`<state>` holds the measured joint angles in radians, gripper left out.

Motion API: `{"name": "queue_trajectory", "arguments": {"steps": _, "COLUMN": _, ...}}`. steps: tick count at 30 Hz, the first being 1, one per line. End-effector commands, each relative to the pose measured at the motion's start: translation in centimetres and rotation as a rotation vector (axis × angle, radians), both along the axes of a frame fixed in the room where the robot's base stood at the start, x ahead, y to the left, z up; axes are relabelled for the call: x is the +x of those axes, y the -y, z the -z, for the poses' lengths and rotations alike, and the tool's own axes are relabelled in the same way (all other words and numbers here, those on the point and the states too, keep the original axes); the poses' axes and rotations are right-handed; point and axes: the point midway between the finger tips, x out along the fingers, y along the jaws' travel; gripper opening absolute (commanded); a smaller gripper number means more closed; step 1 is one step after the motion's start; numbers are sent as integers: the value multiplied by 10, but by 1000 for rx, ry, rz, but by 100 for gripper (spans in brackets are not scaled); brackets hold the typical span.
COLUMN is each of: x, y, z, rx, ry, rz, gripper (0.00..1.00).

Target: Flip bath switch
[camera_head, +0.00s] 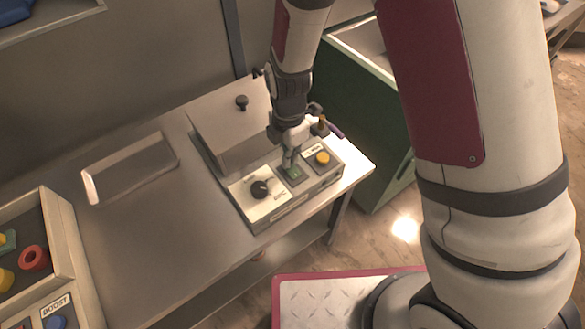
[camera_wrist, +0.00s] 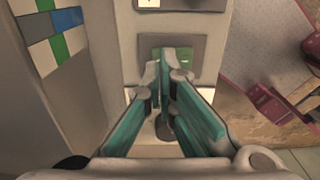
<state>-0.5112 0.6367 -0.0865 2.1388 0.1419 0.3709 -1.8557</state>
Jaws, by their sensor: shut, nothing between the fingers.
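The bath control panel (camera_head: 262,206) sits at the front right of the steel table, below a grey lidded box. It carries a black knob (camera_head: 260,189), a green switch (camera_head: 294,174) on a dark plate and a yellow round button (camera_head: 322,158). My gripper (camera_head: 289,165) is shut and empty, pointing down at the green switch. In the wrist view the closed fingertips (camera_wrist: 167,56) overlap the green switch plate (camera_wrist: 184,54). The fingers hide part of the switch, and I cannot tell whether they touch it.
The grey box (camera_head: 232,125) with a black lid knob stands right behind the panel. An empty shallow tray (camera_head: 131,169) lies left on the table. A bin of coloured parts (camera_head: 62,238) and a BOOST panel (camera_head: 50,312) are at far left. A green cabinet (camera_head: 368,105) stands right.

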Motion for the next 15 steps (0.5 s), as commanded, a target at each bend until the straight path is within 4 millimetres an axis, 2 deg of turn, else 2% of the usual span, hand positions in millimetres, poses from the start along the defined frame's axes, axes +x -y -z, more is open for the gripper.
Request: {"name": "queue_trajectory", "arguments": {"steps": 15, "x": 0, "y": 0, "z": 7, "rx": -1, "ry": -1, "rz": 0, "gripper": 0}}
